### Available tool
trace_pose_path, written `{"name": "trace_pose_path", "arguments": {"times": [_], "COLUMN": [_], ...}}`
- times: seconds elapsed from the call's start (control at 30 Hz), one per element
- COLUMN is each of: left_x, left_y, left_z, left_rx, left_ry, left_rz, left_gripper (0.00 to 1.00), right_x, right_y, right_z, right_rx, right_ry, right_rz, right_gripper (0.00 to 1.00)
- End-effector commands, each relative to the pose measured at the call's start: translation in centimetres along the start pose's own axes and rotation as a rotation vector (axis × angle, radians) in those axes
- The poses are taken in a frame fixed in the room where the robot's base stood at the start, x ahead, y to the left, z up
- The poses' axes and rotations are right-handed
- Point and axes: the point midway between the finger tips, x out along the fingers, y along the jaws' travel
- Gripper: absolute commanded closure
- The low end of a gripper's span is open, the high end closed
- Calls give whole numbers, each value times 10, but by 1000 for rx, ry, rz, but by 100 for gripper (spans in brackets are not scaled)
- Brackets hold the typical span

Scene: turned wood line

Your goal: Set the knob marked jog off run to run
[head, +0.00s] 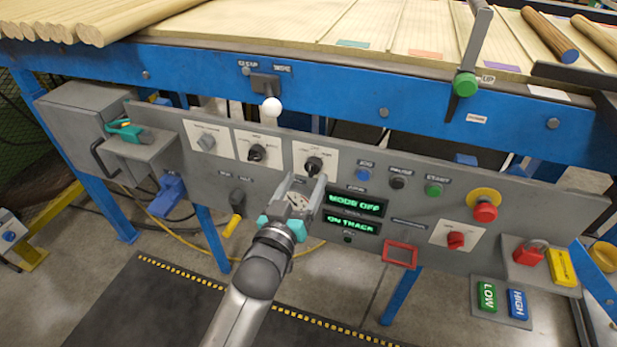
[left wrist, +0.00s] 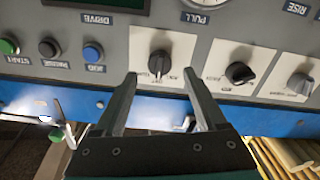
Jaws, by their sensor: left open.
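A black rotary knob (head: 313,165) sits on a white plate on the grey control panel, and its pointer stands roughly upright. The small lettering on its plate is too blurred to read surely. My left gripper (head: 306,180) is open just in front of this knob. In the left wrist view the knob (left wrist: 160,63) shows between and slightly beyond the open fingertips (left wrist: 159,77), apart from them. A green display (head: 355,205) reads MODE OFF, and another below it (head: 350,223) reads ON TRACK. My right gripper is not in view.
Another black knob (head: 257,153) and a grey knob (head: 206,141) sit to the left. Blue (head: 363,174), black (head: 398,182) and green (head: 433,190) buttons lie to the right. A red mushroom button (head: 485,211) is farther right.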

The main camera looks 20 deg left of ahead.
Motion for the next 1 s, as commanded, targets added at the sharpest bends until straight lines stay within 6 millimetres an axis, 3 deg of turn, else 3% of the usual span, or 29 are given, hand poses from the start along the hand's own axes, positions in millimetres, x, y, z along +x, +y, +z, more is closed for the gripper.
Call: {"name": "trace_pose_path", "arguments": {"times": [0.3,0.67,1.0], "left_x": [29,32,32], "left_y": [0,0,0], "left_z": [0,0,0], "left_rx": [0,0,0], "left_ry": [1,-1,0], "left_rz": [1,0,0], "left_gripper": [26,26,64], "right_x": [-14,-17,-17], "right_y": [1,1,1], "right_z": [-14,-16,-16], "right_rx": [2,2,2], "right_ry": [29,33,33], "right_rz": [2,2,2], "right_gripper": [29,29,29]}}
